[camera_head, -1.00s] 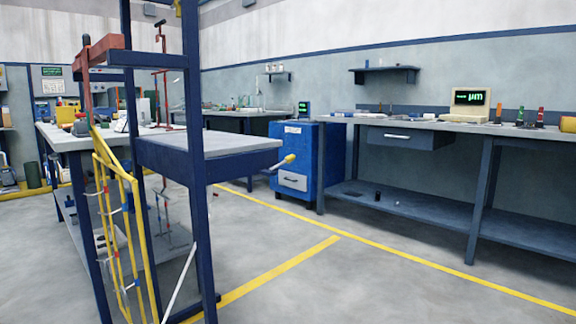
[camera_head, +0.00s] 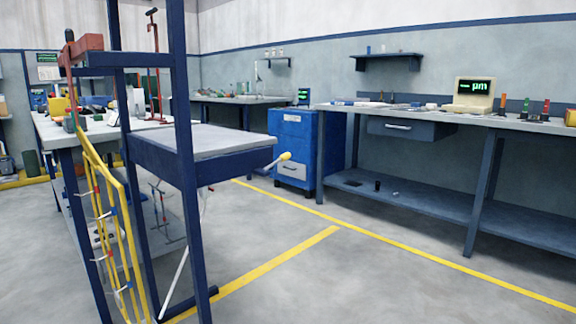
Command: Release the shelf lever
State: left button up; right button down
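A lever with a yellow knob (camera_head: 285,156) sticks out from the right end of the shelf (camera_head: 205,139). The shelf is a grey slab on a dark blue frame and looks level. The lever points to the right and slightly up from the shelf's edge. Neither of my grippers shows in the head view, so whether they are open or shut is hidden.
A yellow rack (camera_head: 125,215) with small hanging parts stands at the left by the blue posts. A blue cabinet (camera_head: 305,150) stands behind the shelf. A long workbench (camera_head: 430,120) runs along the right wall. The floor (camera_head: 400,285) in front is clear.

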aim_at(283, 157)
jog(key=i+l+u, duration=0.35)
jog(key=i+l, duration=0.25)
jog(key=i+l+u, duration=0.2)
jog(key=l, duration=0.3)
jog(key=i+l+u, duration=0.15)
jog(key=i+l, duration=0.15)
jog(key=l, duration=0.15)
jog(key=i+j, duration=0.4)
jog(key=j+u, duration=0.05)
